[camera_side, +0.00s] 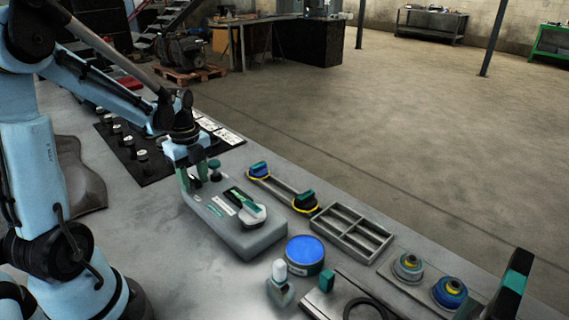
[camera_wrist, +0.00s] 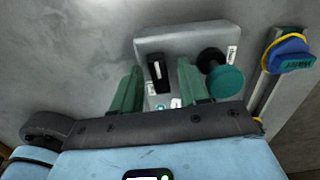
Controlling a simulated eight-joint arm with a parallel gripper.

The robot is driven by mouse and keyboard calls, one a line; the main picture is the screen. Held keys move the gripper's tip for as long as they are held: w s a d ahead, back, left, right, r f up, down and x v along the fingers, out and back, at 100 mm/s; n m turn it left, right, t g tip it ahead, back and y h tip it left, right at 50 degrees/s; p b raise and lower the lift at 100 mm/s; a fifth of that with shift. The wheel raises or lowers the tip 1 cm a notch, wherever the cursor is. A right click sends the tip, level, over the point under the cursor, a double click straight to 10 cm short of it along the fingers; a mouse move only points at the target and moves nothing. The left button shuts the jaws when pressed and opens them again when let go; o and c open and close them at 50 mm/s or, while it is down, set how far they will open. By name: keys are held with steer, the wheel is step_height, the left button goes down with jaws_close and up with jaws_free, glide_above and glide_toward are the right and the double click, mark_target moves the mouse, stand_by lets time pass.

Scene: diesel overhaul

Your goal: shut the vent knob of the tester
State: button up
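My gripper (camera_side: 194,179) is over the tester's far left end. The side view largely hides that knob.
A bar with blue and green ends (camera_side: 284,188) lies just right of the tester. A blue-topped round tin (camera_side: 305,251) and a grey compartment tray (camera_side: 351,233) stand nearer right. A black mat with several small parts (camera_side: 143,160) lies behind left. The bench left of the tester is bare.

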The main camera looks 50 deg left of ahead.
jaws_close()
steer(key=n, duration=0.4)
steer(key=shift+n, duration=0.4)
steer(key=n, duration=0.4)
steer(key=shift+n, duration=0.3)
